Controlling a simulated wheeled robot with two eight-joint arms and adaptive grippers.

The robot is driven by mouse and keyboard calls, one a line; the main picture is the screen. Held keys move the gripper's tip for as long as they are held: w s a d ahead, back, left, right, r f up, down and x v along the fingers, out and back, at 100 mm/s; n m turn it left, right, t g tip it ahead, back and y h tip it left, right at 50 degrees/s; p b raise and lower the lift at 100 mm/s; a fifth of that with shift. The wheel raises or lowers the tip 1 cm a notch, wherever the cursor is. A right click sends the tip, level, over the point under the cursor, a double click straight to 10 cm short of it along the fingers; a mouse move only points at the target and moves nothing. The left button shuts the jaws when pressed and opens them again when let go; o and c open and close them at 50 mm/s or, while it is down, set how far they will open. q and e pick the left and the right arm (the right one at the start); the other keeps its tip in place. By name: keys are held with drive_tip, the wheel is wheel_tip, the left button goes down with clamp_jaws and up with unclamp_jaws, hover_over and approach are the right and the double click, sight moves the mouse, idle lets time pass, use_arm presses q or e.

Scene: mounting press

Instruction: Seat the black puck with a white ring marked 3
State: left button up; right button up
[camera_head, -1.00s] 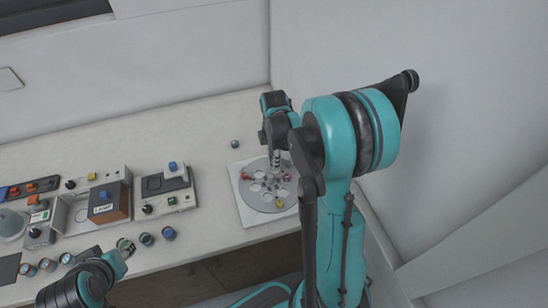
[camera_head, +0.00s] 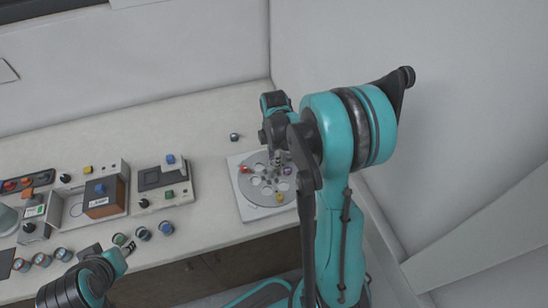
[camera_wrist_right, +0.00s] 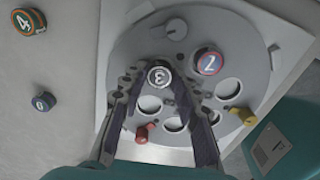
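The black puck with a white ring marked 3 (camera_wrist_right: 159,76) is between the fingertips of my right gripper (camera_wrist_right: 160,80), which look closed on its sides. It is over the grey round plate (camera_wrist_right: 128,52), among the plate's round holes. Whether its base is in a hole is hidden. In the head view, my right gripper (camera_head: 277,157) is over the plate (camera_head: 250,190), partly hidden by my arm. My left gripper (camera_head: 117,259) is low at the left, near small pucks on the bench; its fingers are too small to judge.
A puck marked 7 (camera_wrist_right: 208,62) stands on the plate beside puck 3. A red lever (camera_wrist_right: 145,131) and a yellow lever (camera_wrist_right: 241,115) are on it. Pucks 4 (camera_wrist_right: 29,21) and 0 (camera_wrist_right: 42,101) lie off the plate. Control boxes (camera_head: 103,195) stand on the left.

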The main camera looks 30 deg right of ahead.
drive_tip(key=shift+o, duration=0.4)
wheel_tip(320, 180, up, 12)
idle(0.3)
drive_tip(key=shift+a, duration=0.1)
idle(0.7)
